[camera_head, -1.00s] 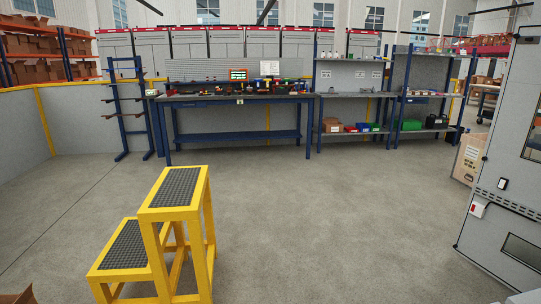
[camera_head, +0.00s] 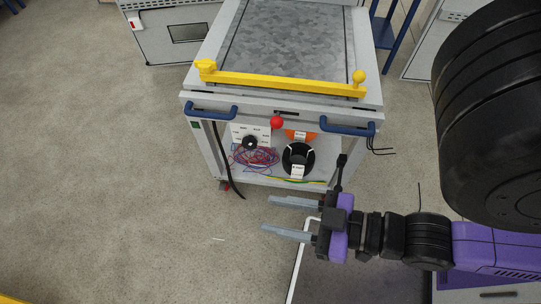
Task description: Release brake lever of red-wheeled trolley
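A grey trolley (camera_head: 198,115) stands ahead, with a dark metal top and two blue handles (camera_head: 212,110) on its near side. A small red part, apparently a wheel (camera_head: 225,186), shows at its lower left corner. The other wheels are hidden or too small to tell. I cannot make out a brake lever clearly. A red ball knob (camera_head: 277,123) sits at the middle of the trolley's near edge. My gripper (camera_head: 266,214) is open and empty, its two grey fingers apart and pointing left, in front of the trolley's lower near side in the picture.
A yellow bar (camera_head: 285,83) with knobs crosses the trolley top. Its lower shelf holds coiled wires (camera_head: 255,157) and a black cable reel (camera_head: 298,158). Grey cabinets (camera_head: 170,35) stand behind. Open floor (camera_head: 90,170) lies to the left.

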